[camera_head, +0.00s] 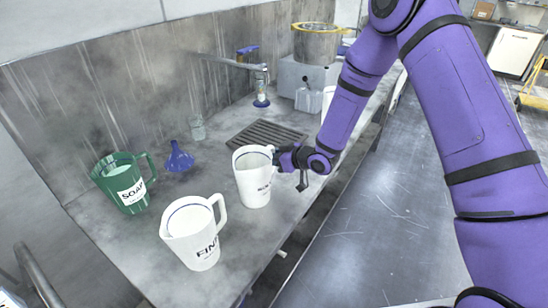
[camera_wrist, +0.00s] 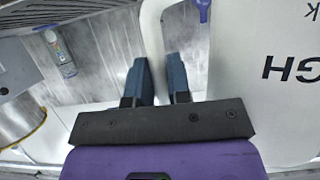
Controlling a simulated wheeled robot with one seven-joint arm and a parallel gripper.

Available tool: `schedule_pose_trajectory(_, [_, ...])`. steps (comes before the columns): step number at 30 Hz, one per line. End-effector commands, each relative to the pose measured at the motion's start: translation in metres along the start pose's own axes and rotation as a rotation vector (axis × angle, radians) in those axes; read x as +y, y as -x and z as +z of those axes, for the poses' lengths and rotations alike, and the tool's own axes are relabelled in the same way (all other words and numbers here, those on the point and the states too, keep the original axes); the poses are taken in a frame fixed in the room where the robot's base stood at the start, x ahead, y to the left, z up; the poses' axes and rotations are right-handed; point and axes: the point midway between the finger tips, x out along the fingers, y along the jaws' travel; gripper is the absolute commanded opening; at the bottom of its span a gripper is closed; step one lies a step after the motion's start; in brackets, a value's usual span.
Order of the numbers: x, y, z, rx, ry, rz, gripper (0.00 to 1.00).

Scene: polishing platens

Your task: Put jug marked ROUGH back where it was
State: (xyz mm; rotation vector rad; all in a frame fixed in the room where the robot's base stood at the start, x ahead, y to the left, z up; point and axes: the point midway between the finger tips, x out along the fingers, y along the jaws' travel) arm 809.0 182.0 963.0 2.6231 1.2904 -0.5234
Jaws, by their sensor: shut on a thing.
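The white jug marked ROUGH (camera_head: 253,182) is upright at the counter's front edge, in the middle of the head view. Its label is partly hidden there. In the wrist view the jug (camera_wrist: 262,110) fills the right side, with the letters "GH" upside down. My gripper (camera_wrist: 165,72) is shut on the jug's handle, which passes between its two fingers. In the head view my gripper (camera_head: 288,160) reaches the jug from the right. I cannot tell whether the jug's base touches the counter.
A white jug marked FIN (camera_head: 195,240) stands in front left, and a green SOAP jug (camera_head: 122,185) at far left. A blue funnel (camera_head: 178,158) and a small glass bottle (camera_head: 197,128) stand behind. A drain grate (camera_head: 266,136), tap (camera_head: 250,65) and polishing machine (camera_head: 315,45) lie farther back.

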Motion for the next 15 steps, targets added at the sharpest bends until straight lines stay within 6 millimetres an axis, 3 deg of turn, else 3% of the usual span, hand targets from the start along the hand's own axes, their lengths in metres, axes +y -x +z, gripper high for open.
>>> schedule_pose_trajectory(4, [0.0000,-0.0009,0.0023,0.000,-0.001,0.000,0.00])
schedule_pose_trajectory(5, [0.0001,-0.0008,0.0023,0.000,0.000,0.000,0.23])
schedule_pose_trajectory(8, [0.0000,-0.0007,0.0021,0.000,0.000,0.000,0.44])
schedule_pose_trajectory(15, [-0.0001,-0.0007,0.0019,0.000,0.000,0.000,0.44])
